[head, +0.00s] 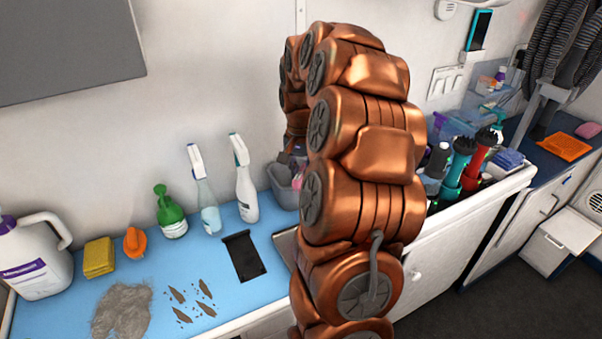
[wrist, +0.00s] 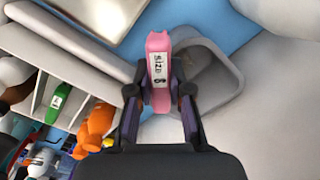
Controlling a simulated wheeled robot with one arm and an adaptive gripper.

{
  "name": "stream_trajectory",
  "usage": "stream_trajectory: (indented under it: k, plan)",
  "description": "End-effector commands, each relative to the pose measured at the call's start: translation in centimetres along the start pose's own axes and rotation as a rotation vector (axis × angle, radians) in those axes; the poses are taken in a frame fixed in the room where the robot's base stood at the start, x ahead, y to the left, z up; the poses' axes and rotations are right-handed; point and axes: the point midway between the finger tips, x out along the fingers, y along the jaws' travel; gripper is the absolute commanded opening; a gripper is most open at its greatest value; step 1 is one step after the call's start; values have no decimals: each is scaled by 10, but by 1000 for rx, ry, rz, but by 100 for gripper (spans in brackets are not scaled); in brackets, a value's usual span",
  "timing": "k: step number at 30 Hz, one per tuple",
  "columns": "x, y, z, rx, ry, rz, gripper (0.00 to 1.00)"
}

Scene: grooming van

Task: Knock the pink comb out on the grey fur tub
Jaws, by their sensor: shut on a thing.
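My gripper (wrist: 160,95) is shut on the pink comb (wrist: 158,42), which has a white label with dark lettering facing the wrist camera. The grey fur tub (wrist: 228,75) lies just behind and to the right of the comb in the wrist view, and the comb overlaps its left rim. Whether the comb touches the rim I cannot tell. In the head view the tub (head: 283,192) stands on the blue counter against the wall, partly hidden by my arm. A little pink of the comb shows there at the tub.
A white spray bottle (head: 245,180) and a clear one (head: 207,205) stand left of the tub. A black flat piece (head: 244,256), grey fur (head: 122,311) and brown clumps lie on the blue counter (head: 70,315). Right of my arm are several bottles and grooming tools.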

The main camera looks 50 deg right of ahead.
Motion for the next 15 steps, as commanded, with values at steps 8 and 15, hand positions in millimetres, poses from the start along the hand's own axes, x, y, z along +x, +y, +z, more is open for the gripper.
stream_trajectory:
  k: [8, 15]
  plan:
    - [5, 0, 0, 0, 0, 0, 0]
    - [9, 0, 0, 0, 0, 0, 0]
